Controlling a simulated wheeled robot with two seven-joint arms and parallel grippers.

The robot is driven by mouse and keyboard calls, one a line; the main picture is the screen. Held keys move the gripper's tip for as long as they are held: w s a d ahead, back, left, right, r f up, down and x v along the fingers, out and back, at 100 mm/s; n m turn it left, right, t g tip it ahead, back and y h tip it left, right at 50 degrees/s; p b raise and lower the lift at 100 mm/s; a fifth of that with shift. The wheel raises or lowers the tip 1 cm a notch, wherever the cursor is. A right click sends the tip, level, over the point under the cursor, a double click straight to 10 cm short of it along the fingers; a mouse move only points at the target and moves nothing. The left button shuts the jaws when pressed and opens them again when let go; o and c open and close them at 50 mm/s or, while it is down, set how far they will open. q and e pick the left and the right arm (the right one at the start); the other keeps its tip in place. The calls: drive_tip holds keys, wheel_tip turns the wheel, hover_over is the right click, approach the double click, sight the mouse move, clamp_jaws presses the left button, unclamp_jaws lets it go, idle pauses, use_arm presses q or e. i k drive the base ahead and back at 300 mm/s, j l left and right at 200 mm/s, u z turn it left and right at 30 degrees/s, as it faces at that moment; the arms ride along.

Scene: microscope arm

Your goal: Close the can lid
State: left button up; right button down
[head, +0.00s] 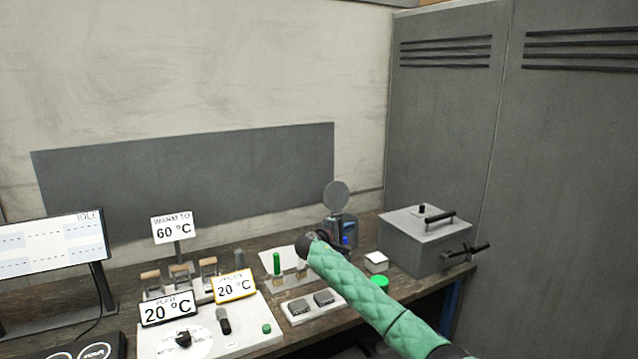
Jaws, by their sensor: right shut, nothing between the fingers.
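The can (351,225) is a small dark grey container with a blue patch, standing towards the back of the bench. Its round grey lid (336,195) stands up open above the can's rim. My right arm comes in from the lower right in a green quilted sleeve. My right gripper (338,230) is dark, shut and empty, at the front left of the can and below the lid. It overlaps the can in the picture, and I cannot tell whether it touches it. The wrist and gripper hide part of the can's front. My left gripper is not in view.
A grey metal box (425,240) with black handles stands right of the can. A small white box (376,262) and a green button (380,282) lie between. A white control panel (255,335), sign cards, vials and a monitor (52,245) fill the left.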

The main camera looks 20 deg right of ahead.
sight(336, 195)
drive_tip(key=i, duration=1.35)
